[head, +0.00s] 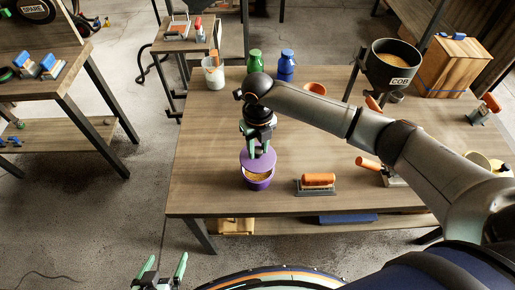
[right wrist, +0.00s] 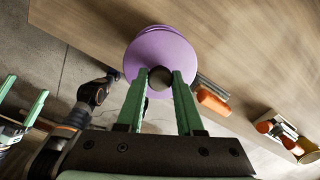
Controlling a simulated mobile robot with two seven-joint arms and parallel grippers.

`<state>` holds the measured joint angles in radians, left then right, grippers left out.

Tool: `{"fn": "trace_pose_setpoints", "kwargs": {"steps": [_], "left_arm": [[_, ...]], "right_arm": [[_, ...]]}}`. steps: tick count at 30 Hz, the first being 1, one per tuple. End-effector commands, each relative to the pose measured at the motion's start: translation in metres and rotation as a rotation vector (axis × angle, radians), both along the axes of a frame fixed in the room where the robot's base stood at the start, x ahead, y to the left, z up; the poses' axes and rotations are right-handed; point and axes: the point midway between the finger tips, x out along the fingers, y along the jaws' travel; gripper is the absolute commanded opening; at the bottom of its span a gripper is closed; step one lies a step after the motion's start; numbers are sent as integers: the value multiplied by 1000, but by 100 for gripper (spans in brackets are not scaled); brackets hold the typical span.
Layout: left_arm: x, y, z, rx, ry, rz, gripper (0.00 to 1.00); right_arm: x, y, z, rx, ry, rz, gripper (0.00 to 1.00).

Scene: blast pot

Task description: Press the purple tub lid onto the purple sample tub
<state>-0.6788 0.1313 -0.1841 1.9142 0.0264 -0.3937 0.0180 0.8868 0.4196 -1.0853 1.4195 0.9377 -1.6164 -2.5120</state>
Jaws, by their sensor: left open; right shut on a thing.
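The purple sample tub (head: 257,182) stands on the wooden table near its front edge, with tan contents showing at its open front. My right gripper (head: 258,151) is above it, shut on the knob of the purple tub lid (head: 257,160). The lid is over the back of the tub's mouth; whether it touches the rim I cannot tell. In the right wrist view the lid (right wrist: 160,50) hides most of the tub, and the dark knob sits between the green fingers. My left gripper (head: 163,272) is open and empty, low in front of the table.
An orange-handled float (head: 318,181) lies right of the tub. A green bottle (head: 255,61), a blue bottle (head: 286,66) and a white pot (head: 213,73) stand along the back. A COB hopper (head: 391,74) stands back right. The table left of the tub is clear.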

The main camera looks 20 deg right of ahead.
Motion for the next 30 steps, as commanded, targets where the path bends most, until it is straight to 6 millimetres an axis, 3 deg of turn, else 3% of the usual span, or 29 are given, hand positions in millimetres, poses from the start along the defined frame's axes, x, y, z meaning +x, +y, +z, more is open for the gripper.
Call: {"fn": "trace_pose_setpoints", "kwargs": {"steps": [11, 24, 30], "left_arm": [[0, 0, -2, 0, 1, 0, 98], [0, 0, -19, 0, -1, 0, 98], [0, 0, -21, 0, -1, 0, 98]], "right_arm": [[0, 0, -2, 0, 1, 0, 0], [-1, 0, -36, 1, 2, 0, 0], [0, 0, -43, 1, 0, 1, 0]]}}
